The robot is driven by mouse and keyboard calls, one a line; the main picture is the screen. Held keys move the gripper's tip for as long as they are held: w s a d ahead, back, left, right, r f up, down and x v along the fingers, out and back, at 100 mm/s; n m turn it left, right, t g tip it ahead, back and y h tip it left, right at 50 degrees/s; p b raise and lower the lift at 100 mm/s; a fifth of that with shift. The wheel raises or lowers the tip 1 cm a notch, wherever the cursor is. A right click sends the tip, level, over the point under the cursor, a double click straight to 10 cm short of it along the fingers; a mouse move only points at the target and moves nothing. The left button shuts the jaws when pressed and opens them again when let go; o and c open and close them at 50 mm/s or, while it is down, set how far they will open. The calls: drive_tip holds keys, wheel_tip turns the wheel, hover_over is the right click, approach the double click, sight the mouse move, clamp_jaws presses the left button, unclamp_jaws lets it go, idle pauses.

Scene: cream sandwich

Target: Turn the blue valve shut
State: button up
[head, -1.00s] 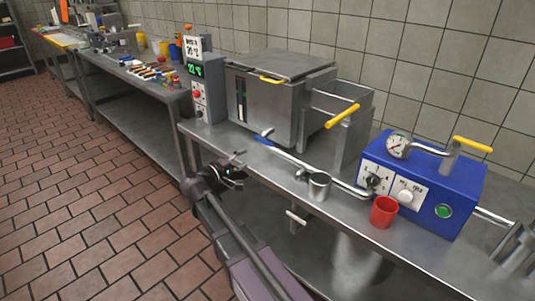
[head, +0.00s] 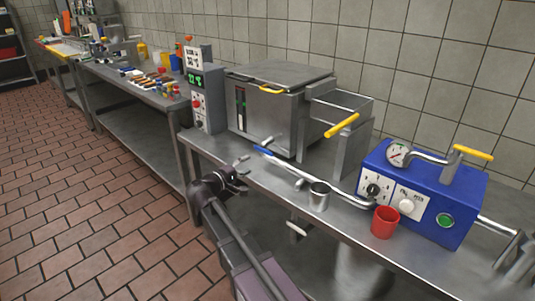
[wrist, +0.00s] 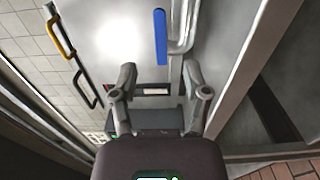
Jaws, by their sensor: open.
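The blue valve handle (head: 265,151) is a short blue sleeve on the end of a metal pipe. It lies over the steel counter, in front of the steel vat (head: 268,122). In the wrist view the blue handle (wrist: 160,37) is an upright bar beyond my fingertips, slightly above the middle of the gap. My gripper (head: 243,173) is at the counter's front edge, left of and nearer than the handle. In the wrist view my gripper (wrist: 159,72) is open, with nothing between its fingers. Handle and fingers look apart.
A steel cup (head: 319,196) and a red cup (head: 384,222) stand on the counter (head: 345,225), right of the handle. A blue machine (head: 455,200) with a gauge and yellow lever stands further right. A control box (head: 206,100) stands left of the vat. The tiled floor (head: 90,220) is clear.

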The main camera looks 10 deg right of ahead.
sight(267, 153)
drive_tip(key=x, duration=1.1)
clamp_jaws()
